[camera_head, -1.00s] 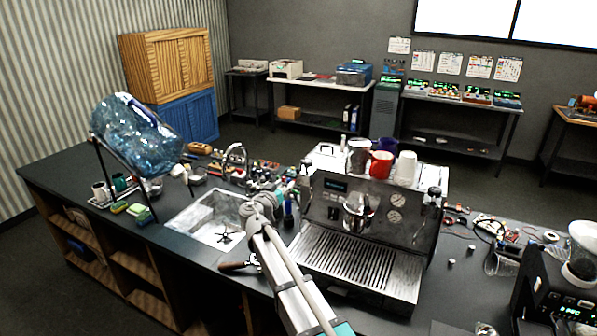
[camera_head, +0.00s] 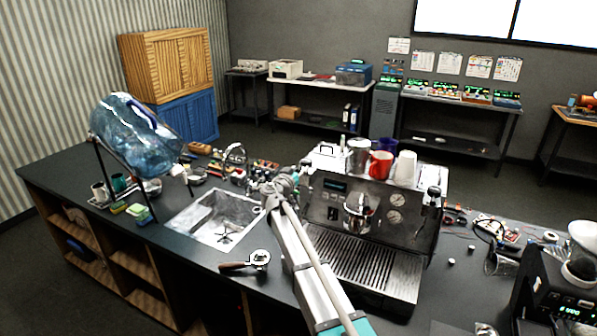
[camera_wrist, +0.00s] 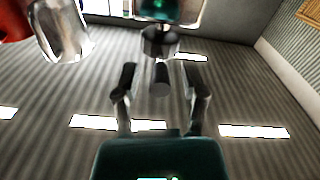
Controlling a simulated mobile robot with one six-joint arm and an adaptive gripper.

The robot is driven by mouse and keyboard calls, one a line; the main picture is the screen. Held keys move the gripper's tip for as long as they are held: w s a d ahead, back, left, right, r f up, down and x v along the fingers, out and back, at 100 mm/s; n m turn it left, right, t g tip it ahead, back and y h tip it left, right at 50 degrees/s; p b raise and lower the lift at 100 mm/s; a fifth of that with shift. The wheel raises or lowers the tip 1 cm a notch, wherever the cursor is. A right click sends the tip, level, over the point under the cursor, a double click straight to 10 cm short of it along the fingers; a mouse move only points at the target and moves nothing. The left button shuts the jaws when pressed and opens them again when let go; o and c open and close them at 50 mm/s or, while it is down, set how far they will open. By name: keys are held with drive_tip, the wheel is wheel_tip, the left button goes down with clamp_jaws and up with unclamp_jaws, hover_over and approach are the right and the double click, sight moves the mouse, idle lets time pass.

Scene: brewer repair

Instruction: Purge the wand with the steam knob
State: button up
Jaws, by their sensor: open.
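The espresso machine (camera_head: 335,212) stands on the dark counter, with a ribbed drip tray (camera_head: 365,262) in front. In the wrist view my gripper (camera_wrist: 160,72) is open, its two dark fingers on either side of a short dark cylinder. This cylinder (camera_wrist: 160,82) appears to be the steam knob; a gap shows on each side of it, and I cannot tell its depth. A wider round metal part (camera_wrist: 160,42) is beyond it. In the head view my arm reaches the machine's upper left corner, and the fingertips are hard to make out. I cannot pick out the wand.
Metal, red (camera_head: 381,165) and white (camera_head: 405,168) cups stand on the machine. A metal pitcher (camera_head: 357,212) is at its front. A portafilter (camera_head: 258,261) lies on the counter left of my arm, below the sink (camera_head: 215,222). A grinder (camera_head: 560,285) stands at the right.

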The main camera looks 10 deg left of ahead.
clamp_jaws()
idle(0.3)
drive_tip(key=shift+a, duration=0.15)
drive_tip(key=shift+y, duration=0.3)
